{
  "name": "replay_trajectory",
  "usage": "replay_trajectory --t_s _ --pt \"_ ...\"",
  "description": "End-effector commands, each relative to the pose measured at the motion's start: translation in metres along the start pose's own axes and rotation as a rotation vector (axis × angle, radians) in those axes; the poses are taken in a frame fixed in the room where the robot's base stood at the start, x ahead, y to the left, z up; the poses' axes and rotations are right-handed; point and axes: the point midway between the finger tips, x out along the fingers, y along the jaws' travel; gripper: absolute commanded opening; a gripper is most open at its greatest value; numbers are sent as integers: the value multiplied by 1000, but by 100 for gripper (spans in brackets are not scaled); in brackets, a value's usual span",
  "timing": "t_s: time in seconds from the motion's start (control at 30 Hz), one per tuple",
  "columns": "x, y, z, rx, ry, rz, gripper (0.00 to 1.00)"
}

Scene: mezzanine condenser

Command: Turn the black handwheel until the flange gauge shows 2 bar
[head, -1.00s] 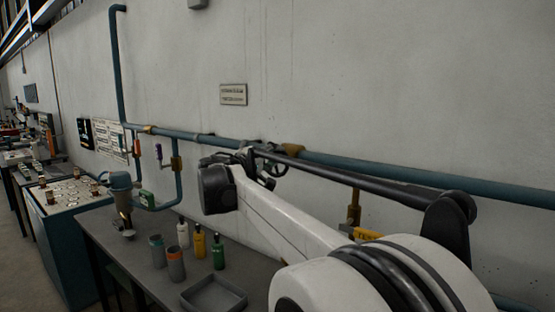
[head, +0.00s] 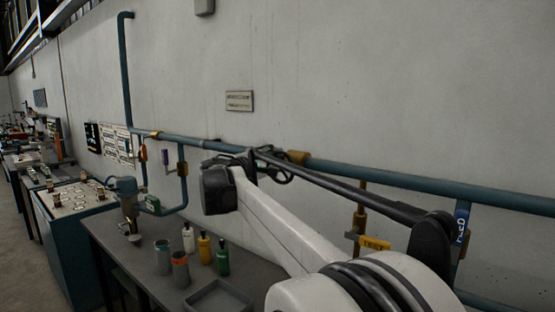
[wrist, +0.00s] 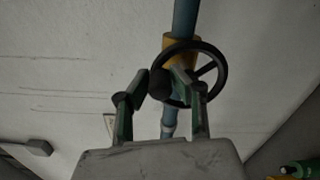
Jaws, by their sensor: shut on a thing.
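The black handwheel (wrist: 221,69) shows in the wrist view, mounted at a brass-coloured valve body (wrist: 174,51) on the blue pipe. My gripper (wrist: 168,83) is shut on the handwheel, with its fingertips at the left part of the rim, where they partly cover it. In the head view, my gripper is at the pipe beyond my white arm, and I cannot clearly separate the handwheel from it there. I cannot make out a flange gauge or a reading in either view.
The blue pipe (head: 430,186) runs along the wall. Several bottles and cups, including a green bottle (head: 222,258), stand on the grey bench below, near a grey tray (head: 217,297).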

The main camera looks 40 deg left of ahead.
Motion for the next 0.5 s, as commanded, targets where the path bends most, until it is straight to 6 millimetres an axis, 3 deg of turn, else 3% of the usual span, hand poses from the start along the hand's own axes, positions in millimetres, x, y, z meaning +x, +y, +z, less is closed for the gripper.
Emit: replay_trajectory --t_s 0.27,0.3,0.4,0.5 --pt "-1 0 -1 1 1 0 0" --pt "-1 0 -1 1 1 0 26" --pt "0 0 0 1 1 0 39" --pt "0 0 0 1 1 0 40"
